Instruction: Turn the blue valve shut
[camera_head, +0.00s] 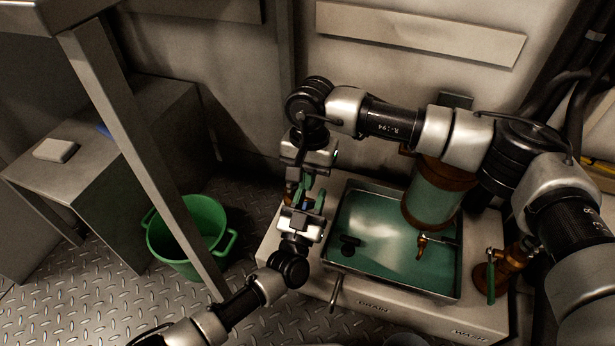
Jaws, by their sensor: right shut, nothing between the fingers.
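A small patch of blue (307,206), which may be the blue valve, shows between my two grippers at the left end of the counter. Most of it is hidden by them. My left gripper (304,207) comes from below and is right at the blue patch; I cannot tell whether its fingers touch it or how far apart they are. My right gripper (302,178) points down from above, just behind the left one. It is shut and empty. Slim green parts show beside the fingers, too small to make out.
A steel sink (390,262) with greenish water fills the counter, with a copper-banded green cylinder (432,203) over it. A brass valve with a green handle (491,276) stands at right. A green bucket (190,238) stands on the floor behind a slanted metal post (150,165).

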